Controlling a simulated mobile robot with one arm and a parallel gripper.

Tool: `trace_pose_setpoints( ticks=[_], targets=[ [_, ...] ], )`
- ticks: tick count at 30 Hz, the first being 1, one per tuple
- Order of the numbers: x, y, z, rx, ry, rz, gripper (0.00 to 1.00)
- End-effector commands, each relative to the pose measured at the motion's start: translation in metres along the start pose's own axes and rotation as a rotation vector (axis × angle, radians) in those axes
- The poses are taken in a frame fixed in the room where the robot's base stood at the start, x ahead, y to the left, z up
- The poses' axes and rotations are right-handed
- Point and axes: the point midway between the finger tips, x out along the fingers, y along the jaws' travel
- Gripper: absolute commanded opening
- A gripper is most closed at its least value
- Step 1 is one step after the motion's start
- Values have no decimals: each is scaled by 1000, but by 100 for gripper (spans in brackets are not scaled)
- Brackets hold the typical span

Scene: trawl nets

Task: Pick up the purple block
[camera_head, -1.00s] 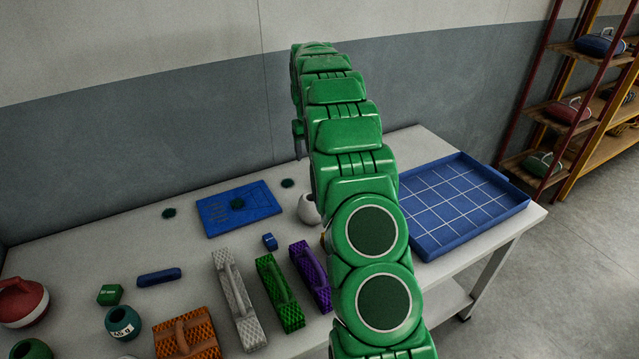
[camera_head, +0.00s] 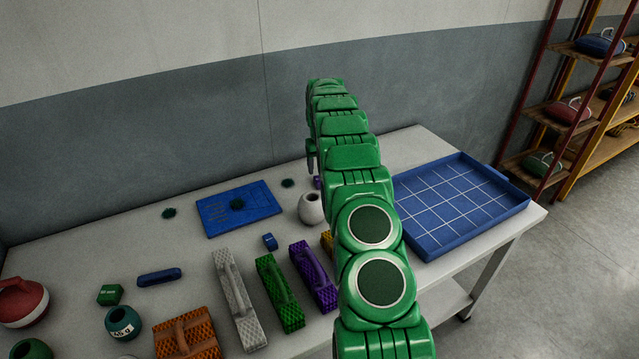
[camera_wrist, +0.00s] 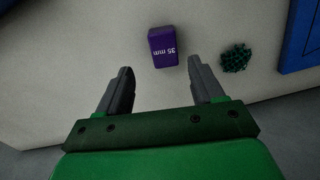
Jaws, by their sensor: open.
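The purple block (camera_wrist: 163,46), marked "35 mm", lies on the pale table in the wrist view. It is just ahead of my gripper (camera_wrist: 160,68), roughly in line with the gap between the two fingers. The gripper is open and empty, with no visible contact with the block. In the head view only a small purple part of the block (camera_head: 317,183) shows beside my green arm, which hides the rest. My gripper is mostly hidden there too.
A dark green spiky ball (camera_wrist: 236,58) lies right of the block in the wrist view. In the head view a white round pot (camera_head: 311,208) stands close by. A blue gridded tray (camera_head: 465,203) is at right. A purple textured handled piece (camera_head: 312,276) and other handled pieces are in front.

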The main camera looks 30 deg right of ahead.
Motion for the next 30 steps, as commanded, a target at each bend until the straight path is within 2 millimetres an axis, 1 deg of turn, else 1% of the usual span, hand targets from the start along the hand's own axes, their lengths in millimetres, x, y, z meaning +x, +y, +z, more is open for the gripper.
trace_pose_setpoints(
  ticks=[5,8,12,16,24,26,30],
  targets=[
    [8,-2,3,0,-3,0,67],
    [17,-3,5,0,-1,0,67],
    [35,-8,9,-1,-3,0,67],
    [49,-7,8,-1,0,0,67],
    [52,-7,8,0,2,1,67],
    [52,-7,8,0,2,0,58],
    [52,-7,8,0,2,0,36]
  ],
)
